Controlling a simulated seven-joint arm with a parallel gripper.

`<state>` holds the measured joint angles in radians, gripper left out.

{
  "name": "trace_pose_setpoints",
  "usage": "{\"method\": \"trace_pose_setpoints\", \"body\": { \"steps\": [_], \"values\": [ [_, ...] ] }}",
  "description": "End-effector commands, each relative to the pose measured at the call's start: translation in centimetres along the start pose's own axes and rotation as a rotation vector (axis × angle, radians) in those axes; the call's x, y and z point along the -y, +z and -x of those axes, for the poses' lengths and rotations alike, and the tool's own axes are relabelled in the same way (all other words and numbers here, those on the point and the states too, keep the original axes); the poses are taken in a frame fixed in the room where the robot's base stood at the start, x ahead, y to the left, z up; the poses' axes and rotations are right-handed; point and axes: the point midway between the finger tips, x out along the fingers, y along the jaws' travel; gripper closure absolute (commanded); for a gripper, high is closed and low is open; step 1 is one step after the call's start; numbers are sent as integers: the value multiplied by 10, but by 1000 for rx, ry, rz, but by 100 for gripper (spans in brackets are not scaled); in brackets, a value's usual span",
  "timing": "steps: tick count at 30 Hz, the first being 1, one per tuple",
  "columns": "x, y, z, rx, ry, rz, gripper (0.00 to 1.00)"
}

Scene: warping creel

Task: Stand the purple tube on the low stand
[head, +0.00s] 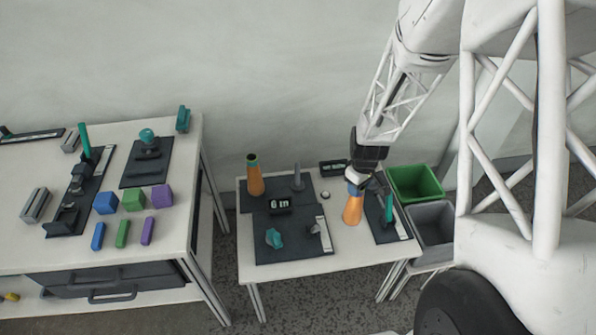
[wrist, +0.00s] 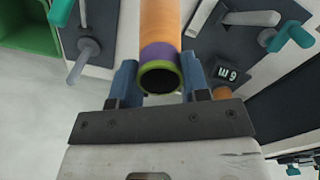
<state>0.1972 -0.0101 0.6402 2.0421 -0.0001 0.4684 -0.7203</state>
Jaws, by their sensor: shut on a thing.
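An orange cone-shaped tube (head: 352,210) hangs or stands below my gripper (head: 357,181), upright, at the right part of the small table. In the wrist view the tube has a purple band (wrist: 160,52) and a green rim around its dark open end. There it lies between the two blue fingers of my gripper (wrist: 158,82), which is shut on it near that end. I cannot tell whether its base touches the table. A grey upright peg with a round base (head: 297,180) stands on a dark pad at the back. I cannot tell which fixture is the low stand.
Another orange tube with a dark, green-rimmed top (head: 255,176) stands at the back left. A number display (head: 280,205), a teal part (head: 273,238) and a teal upright (head: 389,208) are nearby. Green (head: 415,182) and grey (head: 432,222) bins stand right. A cluttered bench (head: 110,240) is left.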

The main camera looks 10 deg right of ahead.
Motion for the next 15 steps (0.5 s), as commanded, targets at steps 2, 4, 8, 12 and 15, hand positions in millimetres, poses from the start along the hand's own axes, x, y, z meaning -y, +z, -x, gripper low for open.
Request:
{"method": "trace_pose_setpoints", "body": {
  "steps": [2,4,8,12,15],
  "values": [
    [0,0,-7,2,-1,0,84],
    [1,1,-11,2,-2,0,84],
    [0,0,-16,1,-1,0,84],
    [0,0,-18,1,0,0,84],
    [0,0,-18,1,0,0,84]
  ]
}}
